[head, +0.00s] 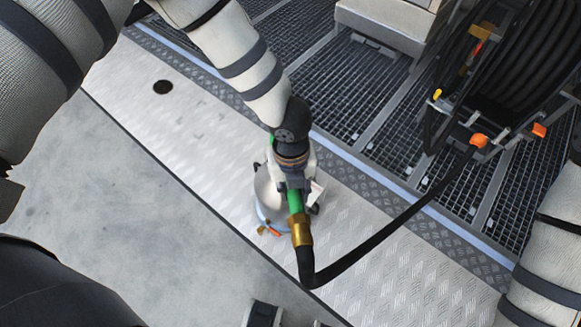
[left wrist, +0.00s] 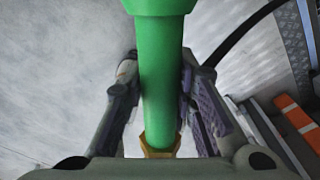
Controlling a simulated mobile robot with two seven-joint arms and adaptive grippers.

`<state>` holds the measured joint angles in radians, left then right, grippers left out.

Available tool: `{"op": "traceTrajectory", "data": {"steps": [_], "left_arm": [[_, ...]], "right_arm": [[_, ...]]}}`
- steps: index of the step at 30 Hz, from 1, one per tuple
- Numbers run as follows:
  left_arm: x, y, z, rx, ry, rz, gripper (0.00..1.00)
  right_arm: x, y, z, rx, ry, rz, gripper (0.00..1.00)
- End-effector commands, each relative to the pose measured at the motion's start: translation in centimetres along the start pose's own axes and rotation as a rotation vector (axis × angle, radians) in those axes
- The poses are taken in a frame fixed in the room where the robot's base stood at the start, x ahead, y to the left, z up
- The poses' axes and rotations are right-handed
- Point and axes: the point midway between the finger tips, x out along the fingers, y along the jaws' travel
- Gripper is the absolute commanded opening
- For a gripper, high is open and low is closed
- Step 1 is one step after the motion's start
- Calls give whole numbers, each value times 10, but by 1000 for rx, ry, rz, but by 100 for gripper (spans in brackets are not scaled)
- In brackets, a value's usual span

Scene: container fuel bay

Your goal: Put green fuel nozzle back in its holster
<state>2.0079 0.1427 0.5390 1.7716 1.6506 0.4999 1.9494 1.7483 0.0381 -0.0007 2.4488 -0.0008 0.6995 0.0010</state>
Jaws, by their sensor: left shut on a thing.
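The green fuel nozzle (head: 295,202) is in my left gripper (head: 294,184) in the head view, above the metal deck. In the left wrist view its green tube (left wrist: 162,70) runs between the two fingers of my left gripper (left wrist: 160,85), which is shut on it. A brass collar (head: 301,230) joins the nozzle to a black hose (head: 375,238). The nozzle's far end is hidden by the gripper and wrist in the head view. I cannot make out the holster in either view. My right arm shows at the right edge, but I do not see its gripper.
A pale rounded object (head: 268,203) stands on the deck behind the nozzle, with small orange-and-brass parts (head: 270,231) at its foot. The hose runs to a black reel (head: 530,60) at upper right. Grating (head: 300,50) lies beyond. Bare floor (head: 110,200) is clear at left.

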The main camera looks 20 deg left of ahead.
Motion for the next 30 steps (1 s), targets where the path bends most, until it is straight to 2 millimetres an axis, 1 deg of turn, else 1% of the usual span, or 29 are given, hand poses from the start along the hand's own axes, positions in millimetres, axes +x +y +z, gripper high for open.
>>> {"op": "traceTrajectory", "data": {"steps": [2,9,24,27,30], "left_arm": [[-6,-1,1,0,-3,-2,0],[-39,-2,0,0,-10,-6,0],[-100,-4,-6,0,-10,-7,0],[-111,-4,-7,0,-9,-6,0],[-117,-4,-8,1,-7,-4,0]], "right_arm": [[-3,0,-2,0,8,0,73],[-21,-1,-11,0,59,-2,73],[-50,-1,-28,-1,149,-6,73],[-54,-2,-31,-1,163,-6,73],[-56,-2,-32,-1,169,-6,73]]}}
